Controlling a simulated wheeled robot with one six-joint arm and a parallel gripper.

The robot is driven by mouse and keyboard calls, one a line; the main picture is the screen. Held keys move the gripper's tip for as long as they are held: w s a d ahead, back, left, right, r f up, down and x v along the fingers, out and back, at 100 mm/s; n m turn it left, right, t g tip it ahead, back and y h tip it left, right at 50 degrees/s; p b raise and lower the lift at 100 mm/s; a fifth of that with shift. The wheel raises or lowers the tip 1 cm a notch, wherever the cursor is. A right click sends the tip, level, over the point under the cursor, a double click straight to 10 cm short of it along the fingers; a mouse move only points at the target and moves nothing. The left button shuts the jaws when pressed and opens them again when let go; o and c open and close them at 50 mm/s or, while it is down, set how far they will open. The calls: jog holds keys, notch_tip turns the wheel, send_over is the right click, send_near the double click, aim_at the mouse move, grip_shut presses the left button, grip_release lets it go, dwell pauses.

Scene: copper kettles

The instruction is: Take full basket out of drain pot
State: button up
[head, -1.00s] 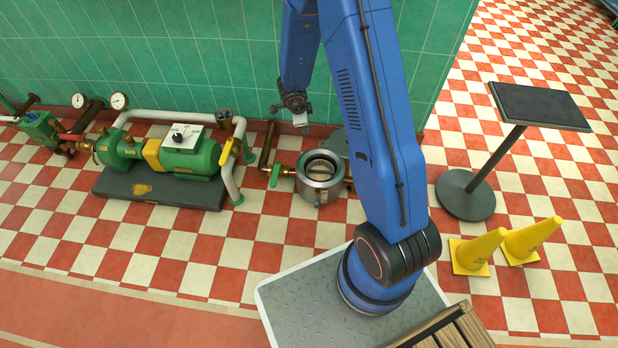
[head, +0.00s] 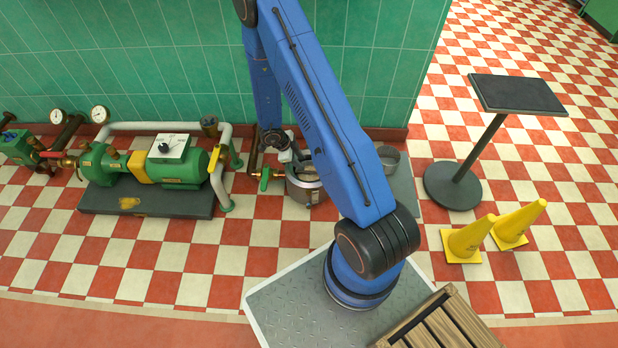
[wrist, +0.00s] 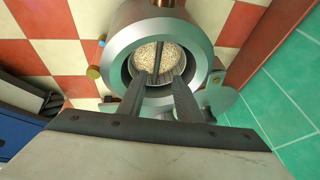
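The drain pot (head: 306,190) is a round steel vessel on the floor, partly behind my arm in the head view. In the wrist view its wide steel rim (wrist: 118,50) surrounds the basket (wrist: 172,56), which is full of pale grains. A thin dark bar, seemingly the basket's handle (wrist: 160,54), crosses over the grains. My gripper (wrist: 160,76) is open, with its two dark fingers apart over the pot's mouth and the bar between them. I cannot tell if either finger touches it. In the head view my gripper (head: 288,157) is just above the pot.
A green pump (head: 180,165) on a dark base stands left of the pot, joined by a pipe with a green valve handle (head: 264,180). A grey open cylinder (head: 389,160) stands right on a grey slab (head: 402,190). A black-topped stand (head: 518,95) and yellow cones (head: 468,240) are farther right.

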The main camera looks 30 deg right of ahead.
aim_at(309, 172)
jog(key=x, duration=0.5)
jog(key=shift+d+f, duration=0.15)
jog(key=shift+f, duration=0.25)
jog(key=shift+s+a+x, duration=0.1)
jog(key=shift+s+x, duration=0.05)
jog(key=shift+x, duration=1.15)
jog(key=shift+s+a+x, duration=0.1)
jog(key=shift+x, duration=1.2)
jog(key=shift+c, duration=0.4)
grip_shut()
